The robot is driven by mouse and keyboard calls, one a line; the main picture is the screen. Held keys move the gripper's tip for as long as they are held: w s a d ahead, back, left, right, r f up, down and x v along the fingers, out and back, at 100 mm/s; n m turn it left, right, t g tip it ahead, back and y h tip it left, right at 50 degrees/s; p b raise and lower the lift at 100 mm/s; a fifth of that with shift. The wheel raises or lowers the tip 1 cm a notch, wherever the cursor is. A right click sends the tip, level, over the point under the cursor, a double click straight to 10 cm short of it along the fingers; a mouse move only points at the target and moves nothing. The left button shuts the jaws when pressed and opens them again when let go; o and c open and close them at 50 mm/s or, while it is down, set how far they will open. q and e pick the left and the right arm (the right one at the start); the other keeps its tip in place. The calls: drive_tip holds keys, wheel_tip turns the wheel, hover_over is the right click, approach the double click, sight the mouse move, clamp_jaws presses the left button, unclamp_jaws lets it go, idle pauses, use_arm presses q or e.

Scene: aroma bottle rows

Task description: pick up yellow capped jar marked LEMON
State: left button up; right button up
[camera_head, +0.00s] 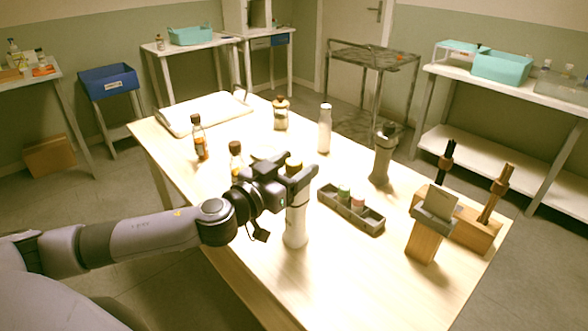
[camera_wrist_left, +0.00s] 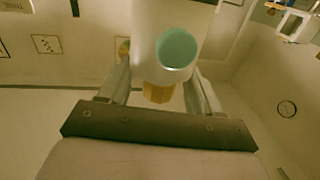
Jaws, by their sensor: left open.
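A white jar (camera_head: 296,226) with a yellow cap (camera_head: 293,165) stands upright near the table's front edge. My left gripper (camera_head: 298,168) is open at the jar's top, with its fingers on either side of the cap. In the left wrist view, the white jar (camera_wrist_left: 150,38) with a teal round mark and its yellow cap (camera_wrist_left: 158,93) show between the open fingers (camera_wrist_left: 160,84). I cannot tell whether the fingers touch it. No LEMON lettering is readable. My right gripper is not in view.
Brown bottles (camera_head: 199,138) stand to the left on the table (camera_head: 335,262). A white bottle (camera_head: 325,128), a grey container (camera_head: 382,156) and a grey divided tray (camera_head: 375,226) stand to the right. Wooden holders (camera_head: 424,240) are at the right end. The front right tabletop is clear.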

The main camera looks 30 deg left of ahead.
use_arm(q)
drive_tip(key=shift+w, duration=0.1)
drive_tip(key=c, duration=1)
drive_tip(key=shift+r, duration=0.1)
